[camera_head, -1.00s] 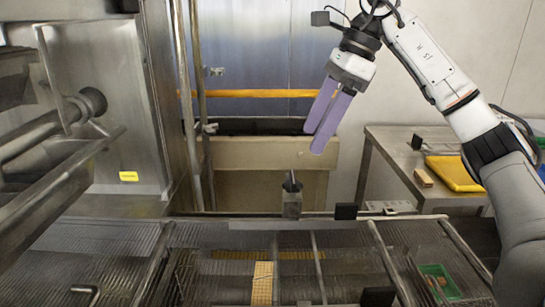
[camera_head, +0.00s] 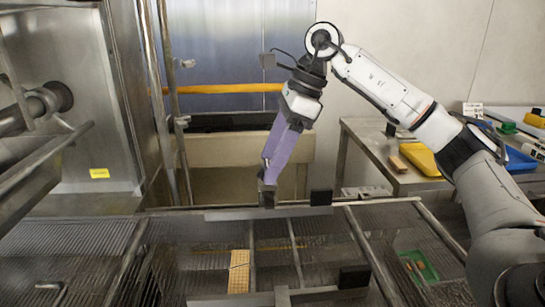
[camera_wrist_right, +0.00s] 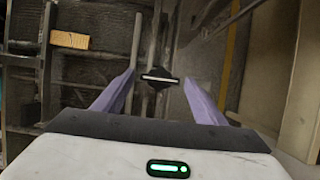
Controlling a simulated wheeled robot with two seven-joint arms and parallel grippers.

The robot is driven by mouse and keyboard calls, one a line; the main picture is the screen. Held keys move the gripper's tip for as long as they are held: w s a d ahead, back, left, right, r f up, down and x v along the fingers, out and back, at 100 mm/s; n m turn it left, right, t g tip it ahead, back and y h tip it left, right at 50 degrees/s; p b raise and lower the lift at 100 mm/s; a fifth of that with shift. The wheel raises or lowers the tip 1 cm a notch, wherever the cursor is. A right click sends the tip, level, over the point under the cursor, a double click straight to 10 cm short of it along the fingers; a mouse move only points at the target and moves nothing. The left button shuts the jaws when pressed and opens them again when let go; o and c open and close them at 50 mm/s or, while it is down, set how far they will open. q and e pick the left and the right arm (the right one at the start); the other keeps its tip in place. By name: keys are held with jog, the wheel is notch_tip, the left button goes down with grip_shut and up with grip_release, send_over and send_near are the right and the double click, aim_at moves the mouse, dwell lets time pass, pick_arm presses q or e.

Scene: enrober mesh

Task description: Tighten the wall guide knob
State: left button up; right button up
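The wall guide knob (camera_wrist_right: 158,79) is dark with a pale line across it; in the right wrist view it shows between my finger tips. In the head view it sits on a small dark post (camera_head: 267,194) at the back rail of the mesh conveyor, partly hidden by my fingers. My right gripper (camera_head: 270,163) reaches down to it from above, purple fingers pointing down. In the wrist view the right gripper (camera_wrist_right: 159,76) is open, one finger on each side of the knob, with gaps visible; contact is not clear. My left gripper is not in view.
A pale yellow bar (camera_head: 238,272) lies on the mesh conveyor (camera_head: 205,262). A green tray (camera_head: 416,267) is at the right. A steel side table (camera_head: 370,150) holds a yellow tray (camera_head: 421,160). A steel machine housing (camera_head: 75,110) stands at the left.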

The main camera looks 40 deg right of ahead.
jog(key=c, duration=0.8)
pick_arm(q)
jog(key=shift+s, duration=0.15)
